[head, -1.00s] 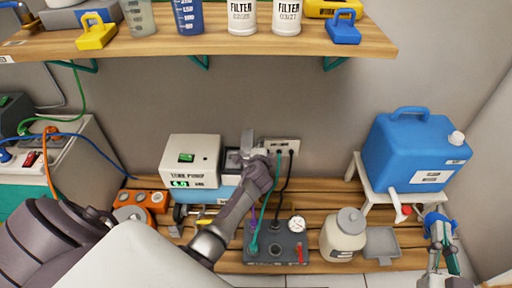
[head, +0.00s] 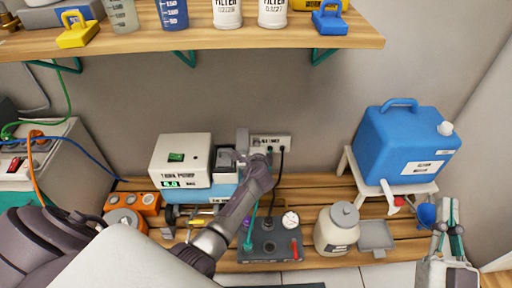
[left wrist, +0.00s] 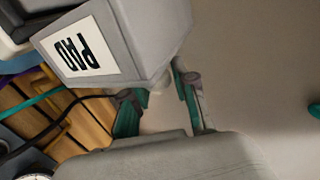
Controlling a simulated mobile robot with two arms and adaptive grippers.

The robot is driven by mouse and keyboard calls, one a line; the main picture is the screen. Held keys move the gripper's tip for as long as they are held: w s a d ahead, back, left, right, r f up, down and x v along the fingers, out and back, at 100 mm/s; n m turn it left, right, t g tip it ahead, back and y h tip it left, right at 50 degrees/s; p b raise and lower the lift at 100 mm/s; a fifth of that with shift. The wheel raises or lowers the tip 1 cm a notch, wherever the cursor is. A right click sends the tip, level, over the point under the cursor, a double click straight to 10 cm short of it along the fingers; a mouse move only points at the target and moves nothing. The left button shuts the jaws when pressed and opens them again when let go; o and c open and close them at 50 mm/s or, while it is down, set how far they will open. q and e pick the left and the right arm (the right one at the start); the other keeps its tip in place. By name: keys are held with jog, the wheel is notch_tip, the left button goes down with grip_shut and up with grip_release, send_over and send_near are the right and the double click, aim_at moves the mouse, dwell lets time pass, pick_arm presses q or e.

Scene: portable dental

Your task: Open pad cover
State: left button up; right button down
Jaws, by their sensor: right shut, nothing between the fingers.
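The grey pad box with a white label reading PAD (left wrist: 85,47) fills the upper left of the left wrist view. In the head view a dark-topped box (head: 227,158) stands beside the tank pump, partly hidden by my left arm. My left gripper's teal fingers (left wrist: 158,100) are apart, just beside the lower corner of the pad box; I cannot tell whether they touch it. In the head view the left fingertips are hidden behind my arm. I cannot make out the cover's position. My right gripper (head: 449,232) is shut and empty at the lower right.
The tank pump (head: 180,160) stands left of the box. A panel with a gauge (head: 268,245), a lidded jar (head: 338,230) and a grey tray (head: 376,236) are on the wooden bench. A blue jug (head: 405,145) stands at the right, near a blue funnel (head: 427,214). A loaded shelf (head: 200,45) hangs above.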

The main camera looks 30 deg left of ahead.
pick_arm(q)
jog(key=shift+o, duration=1.2)
jog(key=v, duration=1.2)
jog(key=shift+r, duration=0.1)
